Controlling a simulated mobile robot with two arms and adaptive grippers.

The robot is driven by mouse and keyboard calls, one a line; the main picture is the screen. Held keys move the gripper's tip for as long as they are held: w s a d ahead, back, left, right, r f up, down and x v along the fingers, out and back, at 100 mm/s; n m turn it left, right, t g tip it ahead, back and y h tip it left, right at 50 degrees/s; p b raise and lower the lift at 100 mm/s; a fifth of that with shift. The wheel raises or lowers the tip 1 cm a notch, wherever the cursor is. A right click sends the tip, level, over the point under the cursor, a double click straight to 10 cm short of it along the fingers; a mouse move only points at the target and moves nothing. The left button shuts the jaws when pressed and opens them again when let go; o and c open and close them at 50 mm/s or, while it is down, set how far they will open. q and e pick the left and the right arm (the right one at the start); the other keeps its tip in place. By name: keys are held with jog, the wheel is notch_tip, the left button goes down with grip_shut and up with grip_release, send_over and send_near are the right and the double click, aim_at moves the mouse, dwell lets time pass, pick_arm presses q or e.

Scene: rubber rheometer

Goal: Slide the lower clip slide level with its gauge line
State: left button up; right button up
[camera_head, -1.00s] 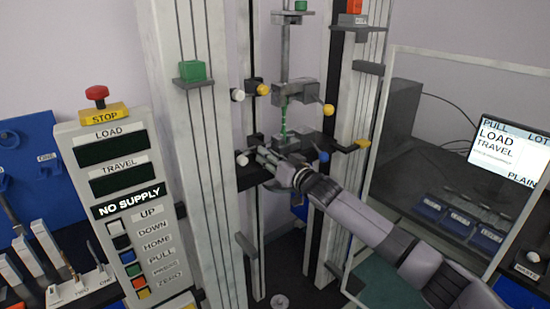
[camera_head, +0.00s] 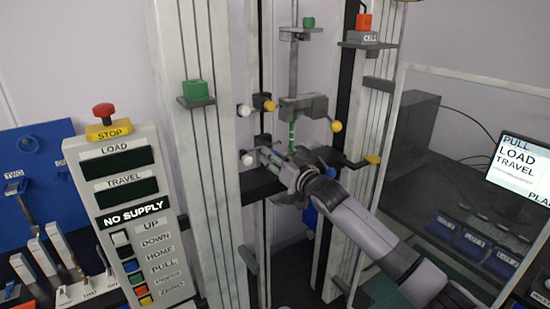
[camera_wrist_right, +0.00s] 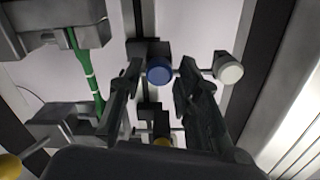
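In the right wrist view, which is upside down, my right gripper (camera_wrist_right: 160,78) has its fingers on either side of the blue knob (camera_wrist_right: 159,70) of the lower clip slide, close against it. The slide's white knob (camera_wrist_right: 228,69) sits beside it and also shows in the head view (camera_head: 247,158). My right gripper (camera_head: 270,157) hides the blue knob there. The green specimen (camera_wrist_right: 84,65) with pale marks hangs upright beside the slide; it also shows in the head view (camera_head: 292,132). I cannot tell whether slide and gauge line are level. My left gripper is out of view.
The upper clip slide has a yellow knob (camera_head: 269,106) and a white knob (camera_head: 243,110). The upper specimen grip (camera_head: 303,108) and a yellow lever (camera_head: 372,159) are close to my right arm. Frame columns flank the work. The control panel (camera_head: 130,215) stands left.

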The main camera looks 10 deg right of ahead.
jog(key=shift+o, duration=1.1)
jog(key=shift+d, duration=0.1)
jog(key=shift+f, duration=0.1)
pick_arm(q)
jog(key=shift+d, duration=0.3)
pick_arm(e)
jog(key=v, duration=1.2)
